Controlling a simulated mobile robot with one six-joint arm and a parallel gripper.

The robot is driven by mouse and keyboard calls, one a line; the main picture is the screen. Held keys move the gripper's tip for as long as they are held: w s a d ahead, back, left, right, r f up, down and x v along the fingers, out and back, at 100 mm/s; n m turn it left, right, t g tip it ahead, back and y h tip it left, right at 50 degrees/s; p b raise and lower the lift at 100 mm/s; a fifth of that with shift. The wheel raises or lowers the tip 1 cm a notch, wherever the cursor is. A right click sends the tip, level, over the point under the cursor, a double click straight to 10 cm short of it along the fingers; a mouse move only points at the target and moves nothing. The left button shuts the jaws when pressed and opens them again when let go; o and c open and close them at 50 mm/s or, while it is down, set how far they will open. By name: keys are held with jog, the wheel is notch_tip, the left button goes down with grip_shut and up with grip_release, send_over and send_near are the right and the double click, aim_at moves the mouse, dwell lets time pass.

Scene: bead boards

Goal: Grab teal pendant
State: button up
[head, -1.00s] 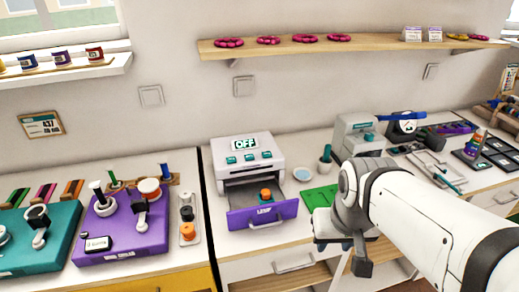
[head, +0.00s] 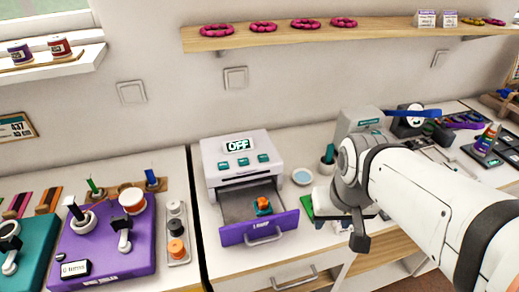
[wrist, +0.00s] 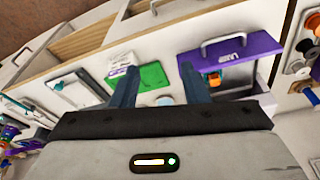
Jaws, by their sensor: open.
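A small teal piece (head: 264,211) with an orange piece (head: 262,201) on or against it sits in the open purple-fronted drawer (head: 258,232) of a white machine (head: 236,148). It may be the teal pendant; its shape is too small to tell. In the wrist view, the orange and teal piece (wrist: 214,78) lies inside the drawer, just right of the right finger. My gripper (wrist: 160,82) is open and empty. In the head view, my gripper (head: 357,232) hangs right of the drawer, apart from it.
The machine's display reads OFF. A purple board (head: 105,250) and a tray of spools (head: 177,235) lie to the left. A green mat (wrist: 153,75), a pale blue dish (head: 302,176) and a teal cup (head: 327,165) are right of the machine. A shelf (head: 240,42) hangs above.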

jog(key=shift+o, duration=0.7)
jog(key=shift+w+a+r, duration=0.1)
jog(key=shift+w+a, duration=0.05)
jog(key=shift+w, duration=0.2)
jog(key=o, duration=0.5)
jog(key=shift+n+g, duration=0.4)
jog(key=w+p, duration=0.1)
jog(key=w, duration=0.1)
jog(key=w+a+p, duration=0.1)
jog(key=w, duration=0.1)
jog(key=w+a, duration=0.1)
jog(key=shift+w+r+p, duration=0.1)
jog(key=shift+w+p, duration=0.3)
jog(key=shift+c, duration=0.2)
jog(key=shift+o, duration=0.3)
jog(key=w+a+f+p, duration=0.2)
jog(key=w+a, duration=0.1)
jog(key=w, duration=0.2)
jog(key=shift+a+n+g, duration=0.15)
jog(key=shift+n+g, duration=0.25)
jog(key=n+g+p, duration=0.1)
jog(key=n+p, duration=0.1)
jog(key=p, duration=0.1)
send_over(263, 201)
jog(key=f, duration=0.7)
jog(key=shift+d+f, duration=0.2)
jog(key=shift+f, duration=0.15)
jog(key=shift+a+f+p, duration=0.2)
jog(key=shift+f+p, duration=0.65)
jog(key=shift+f, duration=3.15)
